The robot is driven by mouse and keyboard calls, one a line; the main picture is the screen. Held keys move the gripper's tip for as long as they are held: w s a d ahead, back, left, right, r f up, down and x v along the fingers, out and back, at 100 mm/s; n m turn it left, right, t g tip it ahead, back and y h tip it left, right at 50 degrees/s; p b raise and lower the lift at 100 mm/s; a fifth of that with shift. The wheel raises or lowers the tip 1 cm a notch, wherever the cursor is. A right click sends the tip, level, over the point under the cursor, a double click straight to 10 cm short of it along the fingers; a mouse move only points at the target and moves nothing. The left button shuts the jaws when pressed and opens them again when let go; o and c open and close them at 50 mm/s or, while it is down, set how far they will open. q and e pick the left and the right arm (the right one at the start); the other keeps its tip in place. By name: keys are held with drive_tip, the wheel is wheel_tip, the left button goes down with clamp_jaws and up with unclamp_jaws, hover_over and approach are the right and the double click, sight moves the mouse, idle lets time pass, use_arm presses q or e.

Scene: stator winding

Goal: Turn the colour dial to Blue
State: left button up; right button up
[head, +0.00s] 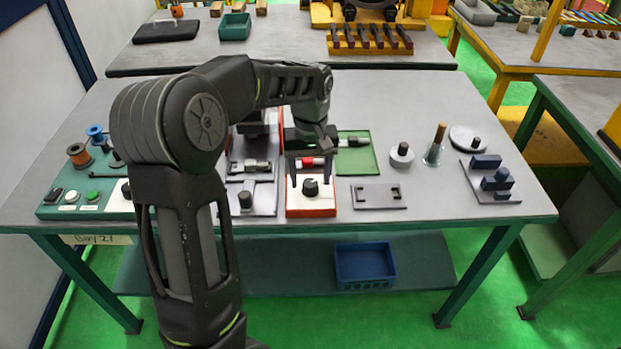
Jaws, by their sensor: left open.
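My left gripper (311,176) points down, open, over a red-edged box with a white top (322,209). A black knob (310,187) stands on that box between or just below the fingertips; I cannot tell whether they touch it. A small red part shows between the fingers. I cannot tell for certain which is the colour dial, and no colour setting is readable.
Right of the gripper are a grey bracket plate (378,203), a green tray (371,159), a round disc with a knob (402,155), a funnel-like stand (433,153) and dark blue blocks (486,162). A blue crate (365,271) sits on the lower shelf. My arm hides the table's left middle.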

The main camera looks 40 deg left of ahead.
sight(311, 184)
use_arm(q)
wheel_tip(311, 184, up, 7)
drive_tip(key=shift+f, duration=0.15)
idle(0.6)
